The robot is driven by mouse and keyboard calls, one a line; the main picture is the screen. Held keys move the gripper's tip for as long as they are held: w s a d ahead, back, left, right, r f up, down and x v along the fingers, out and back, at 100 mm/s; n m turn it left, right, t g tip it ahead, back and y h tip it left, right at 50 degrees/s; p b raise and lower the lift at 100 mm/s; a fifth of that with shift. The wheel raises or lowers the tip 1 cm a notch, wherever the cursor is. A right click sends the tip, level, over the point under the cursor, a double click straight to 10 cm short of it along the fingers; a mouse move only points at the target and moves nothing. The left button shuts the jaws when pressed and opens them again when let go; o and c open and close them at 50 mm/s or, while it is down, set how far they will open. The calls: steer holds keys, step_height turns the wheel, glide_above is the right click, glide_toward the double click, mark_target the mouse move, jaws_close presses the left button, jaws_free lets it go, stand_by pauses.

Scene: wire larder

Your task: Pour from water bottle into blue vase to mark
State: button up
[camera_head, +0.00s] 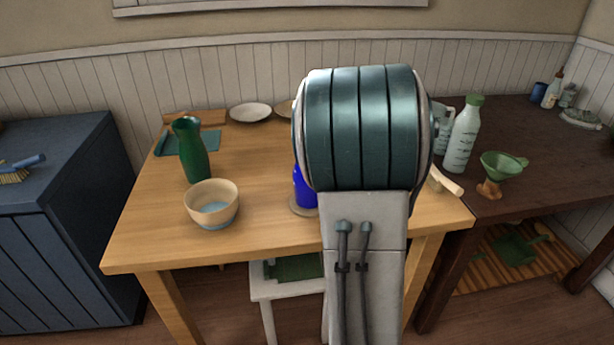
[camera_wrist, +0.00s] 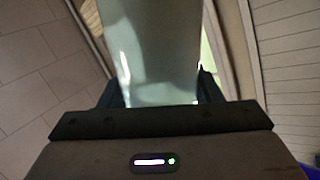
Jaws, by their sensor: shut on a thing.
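In the wrist view my gripper (camera_wrist: 158,90) is shut on a pale, see-through greenish vessel, taken to be the water bottle (camera_wrist: 160,50), with one dark finger on each side. Its mouth and the water level cannot be made out. In the head view my arm hides the gripper and the held bottle. The blue vase (camera_head: 304,192) stands on the wooden table, on a round mat (camera_head: 297,209). Most of it is hidden behind my arm, so its mark does not show. A blue patch (camera_wrist: 307,172) shows at the lower right corner of the wrist view.
A green vase (camera_head: 191,150) and a wooden bowl (camera_head: 211,204) stand left on the table (camera_head: 150,235). Plates (camera_head: 250,112) lie at the back.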

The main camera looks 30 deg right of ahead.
steer(key=m+g, duration=0.1)
steer(key=m+h, duration=0.1)
steer(key=m, duration=0.1)
steer(key=shift+a+f+g, duration=0.15)
steer(key=shift+f+g, duration=0.2)
steer(key=shift+g, duration=0.05)
step_height(320, 180, up, 3)
steer(key=m+g+h+p, duration=0.1)
steer(key=m, duration=0.1)
steer(key=m+g+p, duration=0.1)
steer(key=m, duration=0.2)
steer(key=shift+r+g+h+p, duration=0.2)
steer(key=shift+g+h+p, duration=0.15)
steer(key=shift+g+h, duration=0.05)
steer(key=shift+r+m+g, duration=0.15)
steer(key=shift+m+g, duration=0.15)
steer(key=shift+m, duration=0.6)
